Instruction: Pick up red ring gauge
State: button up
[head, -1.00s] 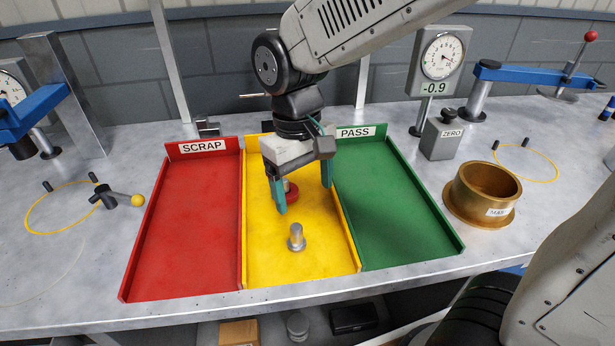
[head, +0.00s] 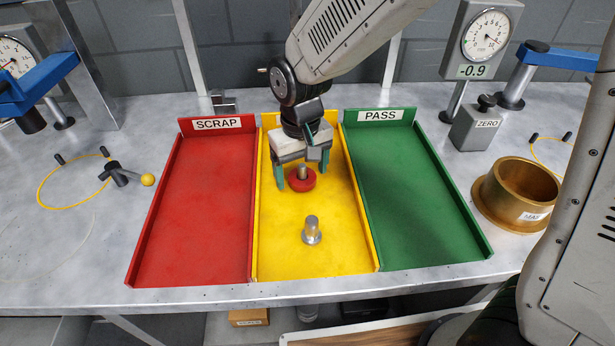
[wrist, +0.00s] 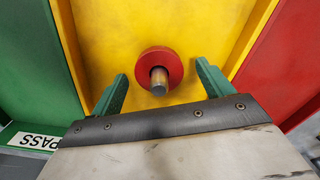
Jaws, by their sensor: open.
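The red ring gauge (head: 300,181) lies in the yellow middle tray (head: 340,255), around a short metal post or handle that rises through its centre. In the wrist view the red ring gauge (wrist: 172,62) shows just beyond the fingertips, roughly midway between them. My gripper (head: 302,180) is open, with its green fingers pointing down on either side of the ring in the head view. The gripper fingers also show in the wrist view (wrist: 161,78). They look apart from the ring; their exact height is hard to tell.
A metal peg (head: 312,231) stands in the yellow tray in front of the ring. The red SCRAP tray (head: 190,230) is to the left and the green PASS tray (head: 430,220) to the right, both empty. A brass cup (head: 515,195) and a grey ZERO box (head: 478,126) stand further right.

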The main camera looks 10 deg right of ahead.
jog(key=shift+f, duration=0.2)
jog(key=c, duration=1.3)
notch_tip(320, 180, up, 10)
jog(key=shift+r, duration=0.1)
jog(key=shift+d, duration=0.15)
